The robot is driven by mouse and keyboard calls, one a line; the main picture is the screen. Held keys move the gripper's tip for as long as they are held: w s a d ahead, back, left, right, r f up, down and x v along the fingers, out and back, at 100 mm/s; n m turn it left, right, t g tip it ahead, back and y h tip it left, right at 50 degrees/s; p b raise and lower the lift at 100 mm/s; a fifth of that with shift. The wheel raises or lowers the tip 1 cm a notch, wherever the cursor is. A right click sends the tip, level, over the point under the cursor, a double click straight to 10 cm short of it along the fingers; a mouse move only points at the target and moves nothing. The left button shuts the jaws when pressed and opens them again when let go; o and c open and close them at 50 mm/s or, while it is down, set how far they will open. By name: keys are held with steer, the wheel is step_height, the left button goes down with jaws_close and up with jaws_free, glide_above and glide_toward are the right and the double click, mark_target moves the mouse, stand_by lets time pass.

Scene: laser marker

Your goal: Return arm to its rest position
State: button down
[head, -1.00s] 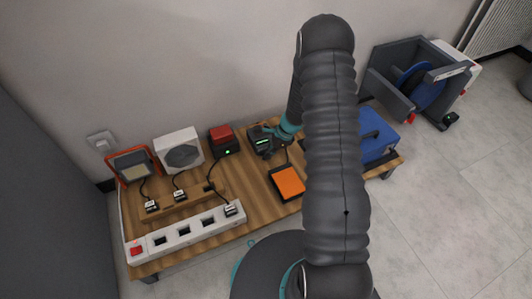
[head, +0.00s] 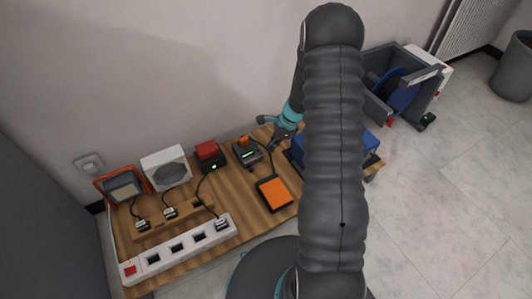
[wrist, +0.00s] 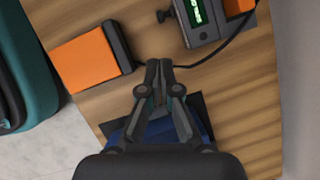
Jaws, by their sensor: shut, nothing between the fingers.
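My gripper (head: 275,138) is at the end of my raised arm, above the wooden bench, just right of the small dark device (head: 247,155) with a lit green display. In the wrist view my gripper (wrist: 158,66) has its fingertips together with nothing between them. The device (wrist: 205,25) lies beyond the fingertips there, an orange block (wrist: 237,6) beside its display. An orange-topped pad (head: 273,193) lies in front of the device; it also shows in the wrist view (wrist: 85,62). My arm hides part of the bench's right side.
The bench (head: 195,262) also holds a power strip (head: 165,256), a work light (head: 123,188), a white fan-like unit (head: 166,168), a red-topped box (head: 207,151) and a blue case (head: 373,142). A cable reel unit (head: 395,92) stands right.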

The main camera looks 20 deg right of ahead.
steer(key=shift+v, duration=0.8)
steer(key=shift+n, duration=0.3)
steer(key=s+a+r+n+g, duration=0.1)
steer(key=s+r+n+g, duration=0.15)
steer(key=s+n, duration=0.4)
steer(key=s+a+r+n+t+h+p, duration=0.1)
steer(key=s+a+r+n+t, duration=0.1)
steer(key=s+r, duration=0.5)
steer(key=s+a+r+n+t+h+p, duration=0.1)
steer(key=s+r+n, duration=0.5)
steer(key=r, duration=1)
steer(key=s+a+r+n+t+h, duration=0.2)
steer(key=s+a+r+n+t, duration=0.2)
steer(key=s+r, duration=0.4)
step_height(320, 180, up, 4)
steer(key=shift+s+a+r+n+h+p, duration=0.15)
steer(key=shift+a+n+h+p, duration=0.3)
steer(key=shift+a, duration=0.8)
